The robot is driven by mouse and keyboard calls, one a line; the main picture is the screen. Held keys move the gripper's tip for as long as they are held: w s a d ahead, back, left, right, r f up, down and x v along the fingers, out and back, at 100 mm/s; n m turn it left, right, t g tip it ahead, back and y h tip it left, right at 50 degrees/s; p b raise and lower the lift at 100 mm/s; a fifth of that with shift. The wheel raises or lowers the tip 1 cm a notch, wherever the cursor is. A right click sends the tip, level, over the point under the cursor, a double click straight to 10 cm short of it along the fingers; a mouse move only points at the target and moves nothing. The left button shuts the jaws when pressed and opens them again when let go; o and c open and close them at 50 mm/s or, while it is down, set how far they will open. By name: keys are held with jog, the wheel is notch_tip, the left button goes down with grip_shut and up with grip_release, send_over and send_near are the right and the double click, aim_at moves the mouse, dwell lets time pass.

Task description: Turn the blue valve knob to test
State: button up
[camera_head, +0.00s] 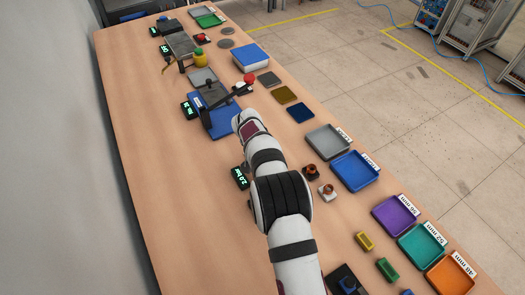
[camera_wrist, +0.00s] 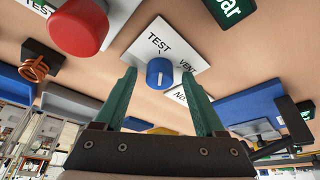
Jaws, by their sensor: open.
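The blue valve knob (camera_wrist: 160,73) sits on a white plate (camera_wrist: 181,36) in the wrist view. A short white mark on the knob runs roughly up and down in the picture. My gripper (camera_wrist: 159,74) is open, with one green finger on each side of the knob in the picture. I cannot tell whether the fingers touch it. In the head view my arm hides the knob and the gripper.
A large red button (camera_wrist: 80,28) stands close by at upper left in the wrist view. A green "2.0 bar" display (camera_head: 240,178) is left of my arm. A blue-based lever press (camera_head: 218,120) is farther along the bench. Trays, including a blue one (camera_head: 373,181), line the right edge.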

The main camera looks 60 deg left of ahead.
grip_shut()
jog(key=shift+n+y, duration=0.3)
jog(key=shift+n, duration=0.5)
grip_release()
jog(key=shift+g, duration=0.3)
jog(key=v, duration=1.5)
jog(key=shift+s+r, duration=0.2)
jog(key=shift+r, duration=0.2)
